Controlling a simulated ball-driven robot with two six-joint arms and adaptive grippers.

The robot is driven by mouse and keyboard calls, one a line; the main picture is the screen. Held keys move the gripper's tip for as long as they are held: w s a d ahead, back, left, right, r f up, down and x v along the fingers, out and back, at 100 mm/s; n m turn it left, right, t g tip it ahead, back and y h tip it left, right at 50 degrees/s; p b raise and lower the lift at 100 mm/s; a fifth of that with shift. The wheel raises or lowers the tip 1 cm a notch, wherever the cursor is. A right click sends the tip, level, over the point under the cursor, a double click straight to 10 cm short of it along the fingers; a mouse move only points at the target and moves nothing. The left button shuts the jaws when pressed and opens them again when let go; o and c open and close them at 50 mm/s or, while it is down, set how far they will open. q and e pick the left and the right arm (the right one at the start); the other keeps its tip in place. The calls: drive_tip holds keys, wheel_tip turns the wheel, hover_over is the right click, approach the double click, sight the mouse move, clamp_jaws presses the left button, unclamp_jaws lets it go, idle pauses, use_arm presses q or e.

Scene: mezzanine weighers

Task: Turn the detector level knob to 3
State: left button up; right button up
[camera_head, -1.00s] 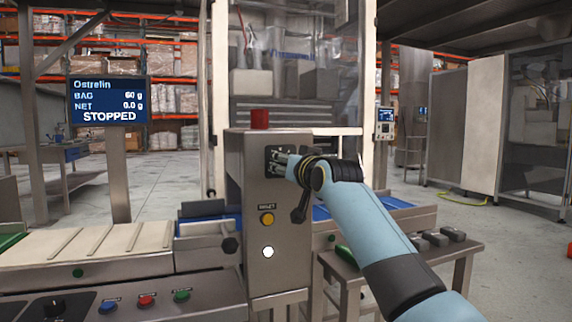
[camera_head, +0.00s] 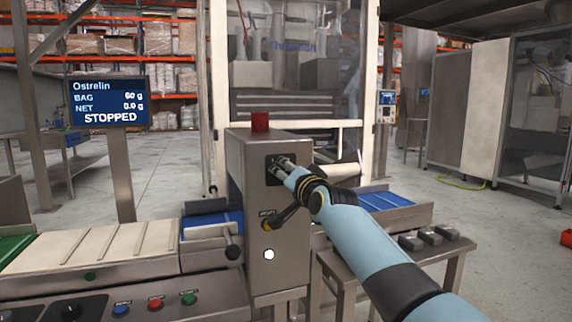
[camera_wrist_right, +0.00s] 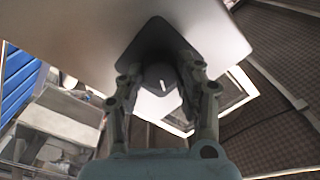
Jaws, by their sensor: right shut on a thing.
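The detector cabinet (camera_head: 282,215) is a grey metal box with a dark knob plate (camera_head: 270,165) high on its front. My right gripper (camera_head: 279,164) is at that plate, its fingers closed around the knob. In the right wrist view the knob (camera_wrist_right: 161,78) is a dark round thing with a white pointer line, between the two fingers of my right gripper (camera_wrist_right: 162,88). Scale numbers around the knob cannot be read. My left gripper is not in view.
A red lamp (camera_head: 260,121) tops the cabinet. A white button (camera_head: 268,254) sits low on its front. A screen (camera_head: 107,102) reads STOPPED. A control panel (camera_head: 135,306) with coloured buttons lies at the front left. Grey blocks (camera_head: 431,234) lie on a side table at right.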

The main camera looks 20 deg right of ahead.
drive_tip(key=shift+m+p, duration=0.35)
drive_tip(key=shift+m, duration=0.15)
drive_tip(key=o, duration=1.1)
drive_tip(key=shift+o, duration=0.2)
drive_tip(key=s, duration=1.2)
drive_tip(key=shift+d+f, duration=0.2)
drive_tip(key=shift+d, duration=0.25)
